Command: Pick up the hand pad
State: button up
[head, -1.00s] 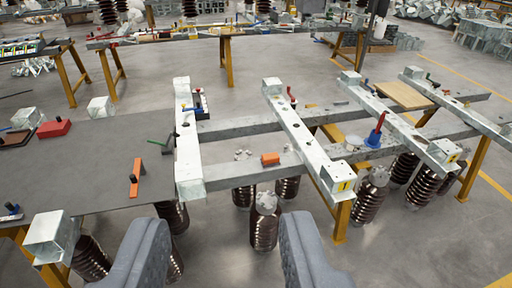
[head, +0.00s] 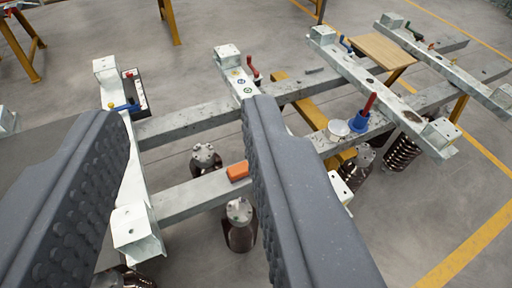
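A small orange block (head: 237,171) lies on the near grey steel rail (head: 190,199), just left of my right finger. It may be the hand pad, but I cannot tell for sure. My gripper (head: 182,108) is open, with its two dark grey, studded fingers wide apart and nothing held between them. The fingers are above the frame, and the block shows in the gap close to the right finger. The right finger hides part of a white cross-beam (head: 234,75).
A blue tool with a red handle (head: 363,114) and a pale disc (head: 338,128) stand on the rails at right. A wooden board (head: 381,50) lies farther back. Brown insulators (head: 239,232) hang below. Another white beam (head: 132,190) is at left.

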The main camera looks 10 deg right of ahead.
aim_at(236, 173)
jog(key=z, duration=0.25)
jog(key=i, duration=0.95)
jog(key=z, duration=0.35)
